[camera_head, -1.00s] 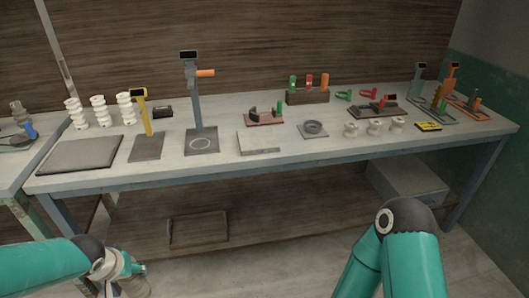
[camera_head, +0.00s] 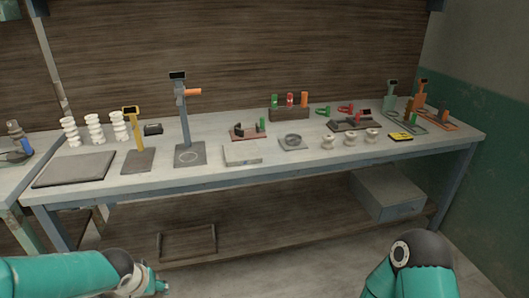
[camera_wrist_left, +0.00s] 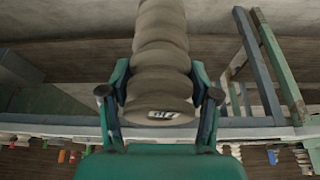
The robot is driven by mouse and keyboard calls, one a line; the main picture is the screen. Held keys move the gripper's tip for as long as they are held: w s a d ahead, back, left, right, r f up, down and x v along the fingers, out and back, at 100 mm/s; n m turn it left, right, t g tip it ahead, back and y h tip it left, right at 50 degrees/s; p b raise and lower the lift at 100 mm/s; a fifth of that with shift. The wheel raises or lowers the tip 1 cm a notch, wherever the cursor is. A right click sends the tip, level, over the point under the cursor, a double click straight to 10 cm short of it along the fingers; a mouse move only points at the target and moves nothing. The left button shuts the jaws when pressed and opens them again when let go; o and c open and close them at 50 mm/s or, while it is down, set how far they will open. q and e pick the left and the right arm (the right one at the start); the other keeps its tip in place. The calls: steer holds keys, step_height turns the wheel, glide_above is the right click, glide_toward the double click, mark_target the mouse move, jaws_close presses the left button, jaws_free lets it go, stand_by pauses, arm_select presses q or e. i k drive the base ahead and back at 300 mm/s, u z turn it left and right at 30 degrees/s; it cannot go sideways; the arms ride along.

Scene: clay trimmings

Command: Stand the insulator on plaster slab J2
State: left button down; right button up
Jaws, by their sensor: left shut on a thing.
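My left gripper (camera_wrist_left: 160,92) is shut around a ribbed, grey-beige insulator (camera_wrist_left: 161,55) with a small white label, its print too small to read. The insulator runs up out of the top of the left wrist view. In the head view my left gripper (camera_head: 160,286) is low at the left, in front of the bench and below its top; the insulator cannot be made out there. A pale slab (camera_head: 242,155) lies near the bench's front edge and a larger dark grey slab (camera_head: 75,169) lies at the left end. I cannot read which is J2. My right gripper is out of view.
Several white ribbed insulators (camera_head: 95,128) stand behind the dark slab. A yellow post stand (camera_head: 137,140) and a tall grey stand (camera_head: 184,120) rise between the slabs. The pale slab's top looks bare.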

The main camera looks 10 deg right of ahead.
mark_target(241, 150)
steer(key=z, duration=0.4)
steer(key=i, duration=1)
